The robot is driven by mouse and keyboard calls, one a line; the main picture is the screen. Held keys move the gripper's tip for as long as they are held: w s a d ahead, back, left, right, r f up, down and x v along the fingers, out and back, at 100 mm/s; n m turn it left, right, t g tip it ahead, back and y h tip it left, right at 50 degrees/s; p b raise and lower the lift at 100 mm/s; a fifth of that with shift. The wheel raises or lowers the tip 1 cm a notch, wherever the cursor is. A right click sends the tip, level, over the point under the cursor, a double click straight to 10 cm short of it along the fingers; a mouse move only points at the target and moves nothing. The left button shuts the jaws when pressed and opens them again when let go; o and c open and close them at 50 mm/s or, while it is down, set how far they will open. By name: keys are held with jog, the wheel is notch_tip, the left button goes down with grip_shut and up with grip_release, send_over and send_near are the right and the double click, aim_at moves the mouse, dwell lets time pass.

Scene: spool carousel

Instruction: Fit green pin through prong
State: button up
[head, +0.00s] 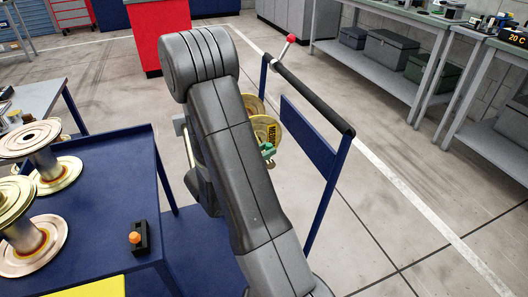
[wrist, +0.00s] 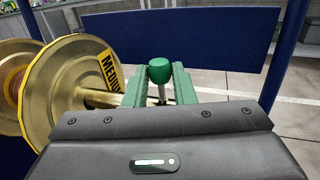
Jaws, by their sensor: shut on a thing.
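The green pin has a round green knob (wrist: 160,70) and a silver shank below it. My gripper (wrist: 160,92) is shut on the pin, with its green jaws on either side of the shank. In the head view my gripper (head: 267,151) shows just past my arm, beside the spool. The pale prong (wrist: 98,97) comes out of the spool's hub and runs right toward the jaws. The brass spool (wrist: 68,88), with a yellow MEDIUM label, sits left of the jaws; it also shows in the head view (head: 265,131). The jaws hide whether the shank is in the prong.
A blue frame with a black bar (head: 312,92) and a blue panel (head: 308,135) stands just right of my gripper. A blue table (head: 115,190) at left holds several spools and a black box with an orange button (head: 139,238). Floor is clear at right.

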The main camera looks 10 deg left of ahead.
notch_tip(320, 180, up, 2)
jog(key=shift+r+p, duration=0.1)
jog(key=shift+p, duration=0.6)
jog(key=shift+f+b, duration=2.05)
jog(key=shift+f, duration=0.45)
dwell(0.9)
jog(key=o, duration=1.1)
jog(key=shift+c, duration=0.2)
